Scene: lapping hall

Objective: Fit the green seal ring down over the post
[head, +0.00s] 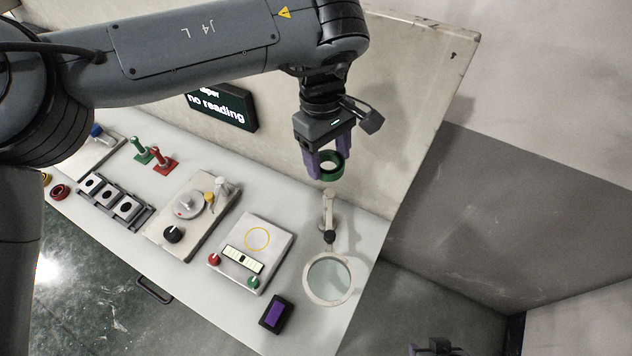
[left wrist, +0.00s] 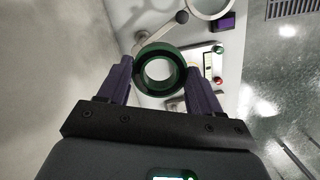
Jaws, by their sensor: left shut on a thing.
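The green seal ring (head: 331,172) is held between the purple fingers of my left gripper (head: 329,165), which is shut on it. It hangs in the air above the right part of the bench, apart from everything below. In the left wrist view the green ring (left wrist: 160,88) sits between the fingertips of the left gripper (left wrist: 161,80), its open hole facing the camera. A green post (head: 140,149) on a green base stands at the far left of the bench, beside a red post (head: 162,159) on a red base. The ring is far to the right of both.
A magnifier lamp (head: 329,279) stands below the gripper. A panel with a yellow circle (head: 257,239), a purple-topped block (head: 276,314), a plate with a round fixture (head: 189,203) and a slotted rack (head: 113,203) lie along the bench. A screen (head: 222,107) stands behind.

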